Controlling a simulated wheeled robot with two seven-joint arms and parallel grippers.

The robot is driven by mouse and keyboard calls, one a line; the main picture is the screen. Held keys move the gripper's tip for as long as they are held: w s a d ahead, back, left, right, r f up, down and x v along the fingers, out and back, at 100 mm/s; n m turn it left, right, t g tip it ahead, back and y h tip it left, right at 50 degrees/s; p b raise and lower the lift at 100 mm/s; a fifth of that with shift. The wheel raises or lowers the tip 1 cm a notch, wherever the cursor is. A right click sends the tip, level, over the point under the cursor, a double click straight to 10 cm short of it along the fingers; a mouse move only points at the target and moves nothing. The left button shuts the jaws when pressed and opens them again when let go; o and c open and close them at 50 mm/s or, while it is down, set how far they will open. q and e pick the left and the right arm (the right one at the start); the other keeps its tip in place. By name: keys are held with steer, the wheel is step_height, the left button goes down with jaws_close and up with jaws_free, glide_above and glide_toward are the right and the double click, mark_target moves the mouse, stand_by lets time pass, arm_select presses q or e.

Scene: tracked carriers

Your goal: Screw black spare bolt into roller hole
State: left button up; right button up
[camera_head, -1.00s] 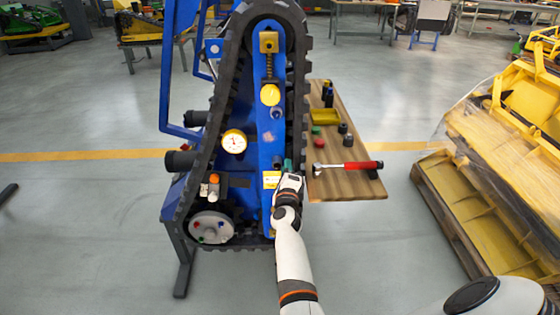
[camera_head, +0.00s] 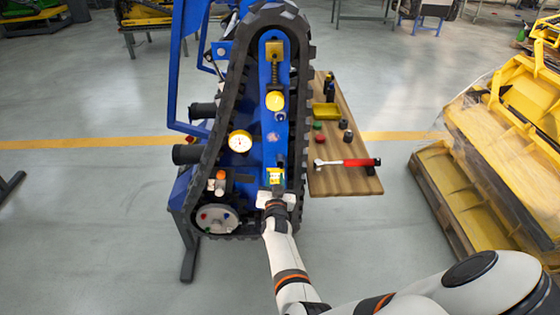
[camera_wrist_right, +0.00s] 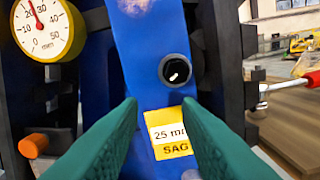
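The blue tracked carrier (camera_head: 270,140) stands upright with a black rubber track around it. A grey round roller (camera_head: 215,219) with small coloured spots sits at its lower left. My right gripper (camera_head: 276,188) is in front of the blue plate, right of the roller. In the right wrist view its two green fingers (camera_wrist_right: 160,108) are apart with nothing between them. Beyond them are a yellow "25 mm SAG" label (camera_wrist_right: 170,133) and a black round part (camera_wrist_right: 175,70) on the plate; I cannot tell whether it is the spare bolt. My left gripper is out of view.
A wooden board (camera_head: 345,186) at the right holds a red-handled wrench (camera_head: 348,162), a yellow tray (camera_head: 326,111) and several small parts. A white dial gauge (camera_head: 240,142) is on the carrier. Yellow machinery (camera_head: 485,165) stands at far right. Open floor lies between.

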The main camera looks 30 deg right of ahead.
mark_target(280, 167)
steer(key=n, duration=0.2)
steer(key=shift+n, duration=0.3)
steer(key=shift+r, duration=0.15)
steer(key=shift+w+d+r+p, duration=0.15)
steer(key=shift+d+r+p, duration=0.65)
steer(key=shift+d+r, duration=0.35)
